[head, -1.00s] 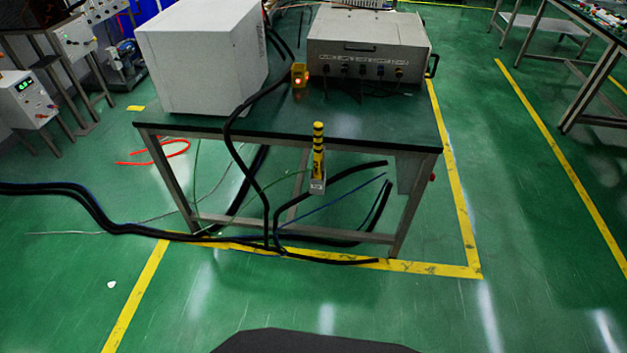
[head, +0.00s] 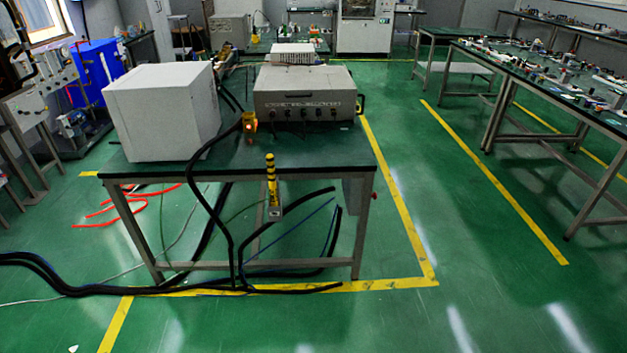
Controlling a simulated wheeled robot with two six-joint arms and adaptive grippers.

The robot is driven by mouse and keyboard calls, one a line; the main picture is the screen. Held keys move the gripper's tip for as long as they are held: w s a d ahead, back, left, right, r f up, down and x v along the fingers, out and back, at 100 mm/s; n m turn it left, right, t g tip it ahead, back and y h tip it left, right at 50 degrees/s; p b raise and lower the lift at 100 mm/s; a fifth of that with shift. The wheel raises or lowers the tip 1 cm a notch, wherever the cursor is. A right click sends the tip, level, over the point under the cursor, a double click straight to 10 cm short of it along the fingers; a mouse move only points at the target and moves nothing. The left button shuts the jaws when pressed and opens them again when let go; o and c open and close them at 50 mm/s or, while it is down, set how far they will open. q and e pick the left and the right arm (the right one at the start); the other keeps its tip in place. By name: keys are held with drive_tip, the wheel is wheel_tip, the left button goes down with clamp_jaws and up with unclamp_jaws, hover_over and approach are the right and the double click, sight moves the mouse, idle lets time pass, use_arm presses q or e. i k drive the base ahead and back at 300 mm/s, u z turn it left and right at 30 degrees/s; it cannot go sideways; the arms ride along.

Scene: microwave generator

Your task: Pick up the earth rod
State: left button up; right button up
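A yellow and black striped rod (head: 271,180), which looks like the earth rod, stands upright in a small grey holder (head: 275,213) at the front edge of the dark green table (head: 240,160). A thin green cable runs from near the holder down to the left. Neither of my grippers shows in the head view.
A white box (head: 160,115) and a grey instrument case (head: 305,95) stand on the table, with a small yellow device with an orange light (head: 249,124) between them. Thick black cables (head: 60,285) hang down and lie on the floor at left. The floor in front is mostly clear. Workbenches (head: 560,75) stand at right.

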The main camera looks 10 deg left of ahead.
sight(270, 165)
drive_tip(key=z, duration=0.9)
drive_tip(key=i, duration=1.45)
drive_tip(key=u, duration=0.3)
